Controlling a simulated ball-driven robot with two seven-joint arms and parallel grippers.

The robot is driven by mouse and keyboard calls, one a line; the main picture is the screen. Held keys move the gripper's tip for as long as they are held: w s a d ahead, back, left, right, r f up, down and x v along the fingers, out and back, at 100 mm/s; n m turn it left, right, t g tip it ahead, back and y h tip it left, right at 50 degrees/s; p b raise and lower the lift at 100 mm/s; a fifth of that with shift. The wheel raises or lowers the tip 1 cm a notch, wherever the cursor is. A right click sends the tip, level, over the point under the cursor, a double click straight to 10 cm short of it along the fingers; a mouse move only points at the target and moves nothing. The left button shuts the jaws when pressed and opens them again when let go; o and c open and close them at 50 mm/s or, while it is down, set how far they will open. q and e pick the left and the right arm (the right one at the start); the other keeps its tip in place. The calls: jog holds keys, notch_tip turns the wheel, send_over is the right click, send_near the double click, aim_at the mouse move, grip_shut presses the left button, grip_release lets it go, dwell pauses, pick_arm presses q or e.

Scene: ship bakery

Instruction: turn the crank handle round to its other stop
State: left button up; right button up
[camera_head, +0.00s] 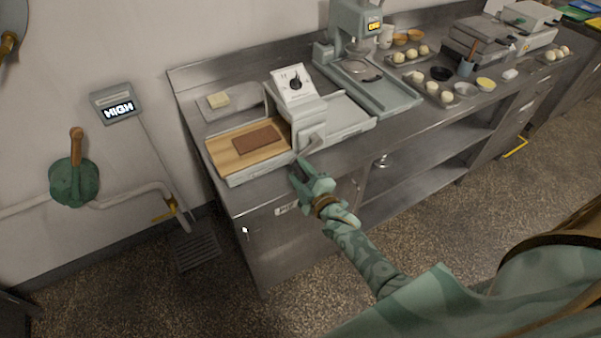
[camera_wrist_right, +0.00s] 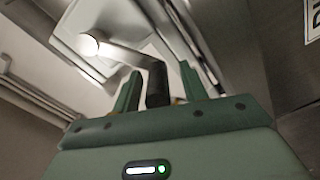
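The crank handle is on the front of a pale grey machine (camera_head: 316,112) with a dial, at the bench's near end. In the right wrist view, its pale crank arm (camera_wrist_right: 122,53) runs from a round white hub (camera_wrist_right: 88,43) to a black grip (camera_wrist_right: 157,85). My right gripper (camera_head: 299,170) is at the front of the machine. In the wrist view its two green fingers (camera_wrist_right: 158,75) stand apart, one on each side of the black grip, with a gap visible on the right side. The head view shows the crank only small. My left gripper is not in view.
A wooden board (camera_head: 225,155) with a brown slab (camera_head: 257,141) lies left of the machine. A mixer-like machine (camera_head: 355,45) and bowls stand further right. A green wall valve (camera_head: 74,180) and a HIGH display (camera_head: 117,108) are at left. Floor before the bench is clear.

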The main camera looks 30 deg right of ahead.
jog(key=s+p, duration=0.1)
jog(key=s, duration=1.5)
jog(key=shift+s+d, duration=0.2)
jog(key=shift+d, duration=0.05)
